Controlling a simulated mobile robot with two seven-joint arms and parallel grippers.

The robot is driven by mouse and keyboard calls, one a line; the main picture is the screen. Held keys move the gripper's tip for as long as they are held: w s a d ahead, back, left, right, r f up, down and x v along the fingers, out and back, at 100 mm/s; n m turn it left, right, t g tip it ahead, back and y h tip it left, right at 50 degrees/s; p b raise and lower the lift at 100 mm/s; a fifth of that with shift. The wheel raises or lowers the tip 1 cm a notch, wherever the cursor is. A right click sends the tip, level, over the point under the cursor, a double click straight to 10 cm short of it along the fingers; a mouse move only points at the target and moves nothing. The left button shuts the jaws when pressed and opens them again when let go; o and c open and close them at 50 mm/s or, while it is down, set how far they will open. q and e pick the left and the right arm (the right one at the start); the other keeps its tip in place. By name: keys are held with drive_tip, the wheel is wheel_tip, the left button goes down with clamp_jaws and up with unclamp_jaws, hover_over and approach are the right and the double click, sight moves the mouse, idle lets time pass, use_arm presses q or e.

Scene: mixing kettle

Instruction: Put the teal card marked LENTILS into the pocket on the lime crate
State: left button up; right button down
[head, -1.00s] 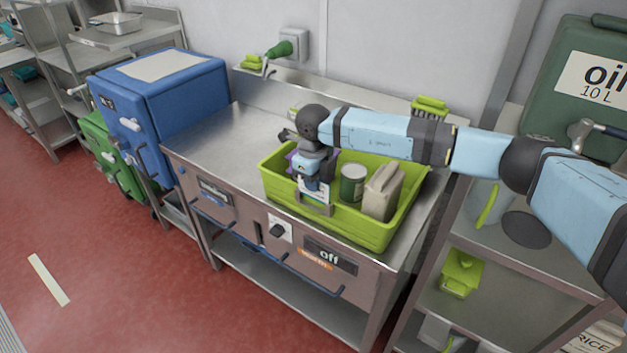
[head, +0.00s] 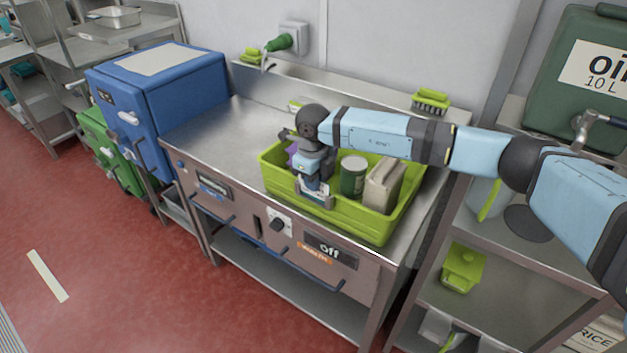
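The lime crate (head: 376,229) stands on the steel counter. My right gripper (head: 314,197) points down at the crate's front wall, left of its middle. A small pale and teal piece (head: 312,190) shows at the fingertips, against a grey holder on that wall. It looks like the card at the pocket, but its lettering is not readable, and I cannot tell how deep it sits. The fingers are too small and covered to show whether they grip it. My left gripper is not in view.
In the crate stand a dark green can (head: 353,176), a beige carton (head: 383,187) and something purple (head: 292,150), partly behind my gripper. A blue cabinet (head: 170,100) stands left of the counter. The counter's left part is clear.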

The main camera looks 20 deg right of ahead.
drive_tip(key=shift+f, duration=0.2)
drive_tip(key=c, duration=0.8)
unclamp_jaws()
drive_tip(key=shift+r, duration=0.15)
drive_tip(key=shift+r+p, duration=1.3)
drive_tip(key=shift+r, duration=2.1)
